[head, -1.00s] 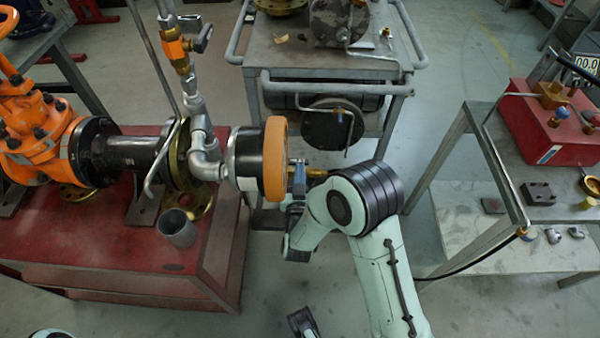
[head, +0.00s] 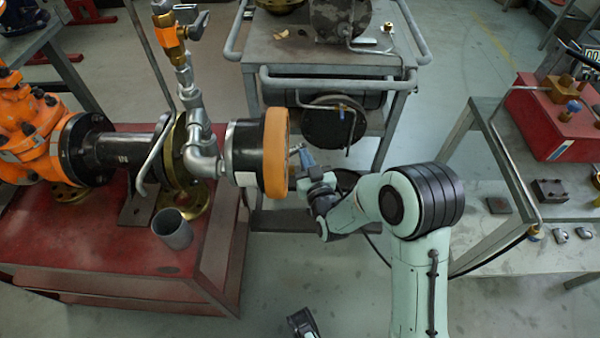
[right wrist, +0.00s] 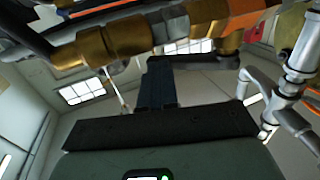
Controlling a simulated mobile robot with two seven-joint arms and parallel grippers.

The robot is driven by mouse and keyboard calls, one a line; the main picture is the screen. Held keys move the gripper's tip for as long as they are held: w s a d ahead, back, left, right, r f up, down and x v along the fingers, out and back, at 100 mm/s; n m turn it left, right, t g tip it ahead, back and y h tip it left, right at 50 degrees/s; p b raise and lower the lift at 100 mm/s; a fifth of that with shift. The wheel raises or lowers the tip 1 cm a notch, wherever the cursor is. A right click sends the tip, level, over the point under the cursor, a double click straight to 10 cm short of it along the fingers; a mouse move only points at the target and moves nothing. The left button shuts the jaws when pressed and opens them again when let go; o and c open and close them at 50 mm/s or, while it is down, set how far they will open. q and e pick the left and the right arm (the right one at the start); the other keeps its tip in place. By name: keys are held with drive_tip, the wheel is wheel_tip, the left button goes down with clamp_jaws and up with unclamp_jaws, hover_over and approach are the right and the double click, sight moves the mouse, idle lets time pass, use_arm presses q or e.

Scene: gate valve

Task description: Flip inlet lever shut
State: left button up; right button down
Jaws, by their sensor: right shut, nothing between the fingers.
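My right gripper (head: 303,158) points up beside the right face of the orange-rimmed flange (head: 275,152). Its fingers are together and hold nothing. In the right wrist view the dark fingers (right wrist: 157,85) stand just below a brass valve body (right wrist: 160,32) that crosses the top of the picture. I cannot tell whether they touch it. In the head view this brass part is hidden or unclear, and I cannot make out the inlet lever's position for sure. A dark gripper part (head: 302,324), seemingly my left one, shows at the bottom edge; its jaws are unclear.
The red bench (head: 90,245) carries the orange gate valve (head: 30,125), pipework and a grey cup (head: 172,229). A small valve with a dark handle (head: 197,25) stands on the upper pipe. A grey cart (head: 330,77) stands behind; a metal table (head: 550,215) is at the right.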

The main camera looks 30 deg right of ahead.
sight(301, 145)
drive_tip(key=w+n+y+b, duration=0.1)
drive_tip(key=n+y, duration=0.1)
drive_tip(key=y, duration=0.1)
drive_tip(key=w+d+n+y+b, duration=0.1)
drive_tip(key=y, duration=0.1)
drive_tip(key=w+n+y+b, duration=0.1)
drive_tip(key=n+y, duration=0.1)
drive_tip(key=y, duration=0.1)
drive_tip(key=shift+w+d+n+y, duration=0.3)
drive_tip(key=shift+w+n+g+y, duration=0.3)
drive_tip(key=shift+n+y, duration=0.1)
drive_tip(key=shift+y, duration=0.2)
drive_tip(key=shift+w+n+y, duration=0.25)
drive_tip(key=shift+n+y, duration=0.25)
drive_tip(key=shift+y, duration=0.1)
use_arm(q)
drive_tip(key=shift+n+g+y, duration=0.3)
drive_tip(key=f, duration=0.1)
drive_tip(key=s+a+f, duration=0.1)
drive_tip(key=f, duration=0.1)
drive_tip(key=a+f, duration=0.1)
drive_tip(key=f, duration=0.1)
drive_tip(key=shift+s+a+f, duration=0.1)
drive_tip(key=shift+s+f, duration=0.05)
drive_tip(key=shift+s, duration=0.05)
use_arm(e)
drive_tip(key=shift+w+a+n+g+y, duration=0.3)
drive_tip(key=shift+n+g+y, duration=0.1)
drive_tip(key=shift+g+y, duration=0.25)
